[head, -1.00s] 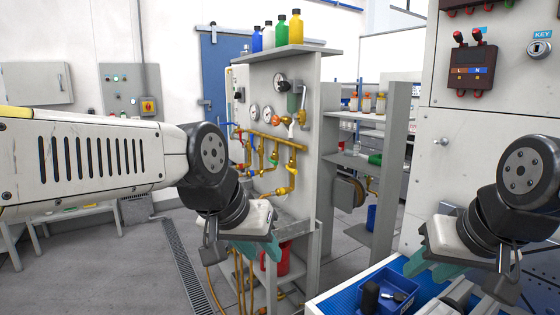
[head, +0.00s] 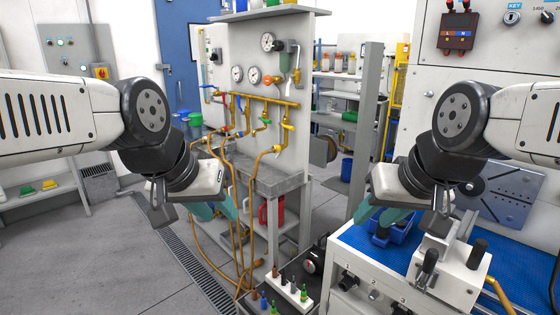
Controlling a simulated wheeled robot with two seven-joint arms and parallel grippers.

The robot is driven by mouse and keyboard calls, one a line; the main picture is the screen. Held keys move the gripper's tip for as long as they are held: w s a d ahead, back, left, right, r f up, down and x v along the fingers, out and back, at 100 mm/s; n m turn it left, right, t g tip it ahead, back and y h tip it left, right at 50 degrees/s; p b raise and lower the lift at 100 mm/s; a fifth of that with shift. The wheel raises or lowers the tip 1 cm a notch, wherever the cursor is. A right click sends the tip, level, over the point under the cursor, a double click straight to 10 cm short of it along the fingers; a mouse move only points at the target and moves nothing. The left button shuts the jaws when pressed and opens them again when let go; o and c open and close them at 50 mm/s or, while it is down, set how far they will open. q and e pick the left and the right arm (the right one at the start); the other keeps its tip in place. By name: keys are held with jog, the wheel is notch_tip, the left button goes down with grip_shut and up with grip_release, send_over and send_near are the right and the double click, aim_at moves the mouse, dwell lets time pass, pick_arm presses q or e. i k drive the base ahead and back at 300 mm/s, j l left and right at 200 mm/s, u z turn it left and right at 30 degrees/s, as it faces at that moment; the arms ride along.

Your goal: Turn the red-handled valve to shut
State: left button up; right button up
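A panel with brass piping (head: 262,98) and several small coloured valve handles stands ahead in the head view. A small red handle (head: 240,104) shows on the left part of the piping, close to a blue one (head: 220,93); its exact angle is too small to tell. My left gripper (head: 214,214) is low and in front of the panel, apart from the valves, with its teal fingers spread and nothing between them. My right gripper (head: 374,220) is also open, over the left part of the blue-topped workbench (head: 347,238), well away from the piping.
Orange hoses (head: 233,228) hang from the piping to the floor. A red can (head: 272,212) stands on the panel's lower shelf. A grey post (head: 367,130) stands between the panel and the control cabinet. A blue bin (head: 398,231) sits by my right gripper. Floor at left is open.

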aim_at(223, 93)
jog(key=j+z, duration=0.25)
jog(key=j, duration=1.25)
jog(key=i+j, duration=0.2)
jog(key=i+j+z, duration=0.1)
jog(key=j, duration=0.3)
jog(key=i+j+z, duration=0.1)
jog(key=i+j, duration=0.3)
jog(key=j, duration=0.3)
jog(key=i+j+z, duration=0.1)
jog(key=j, duration=0.25)
jog(key=i+j, duration=0.2)
jog(key=j, duration=0.15)
jog(key=i+j+z, duration=0.1)
jog(key=j, duration=0.25)
jog(key=i+j+z, duration=0.2)
jog(key=i+j, duration=0.85)
jog(key=i, duration=0.1)
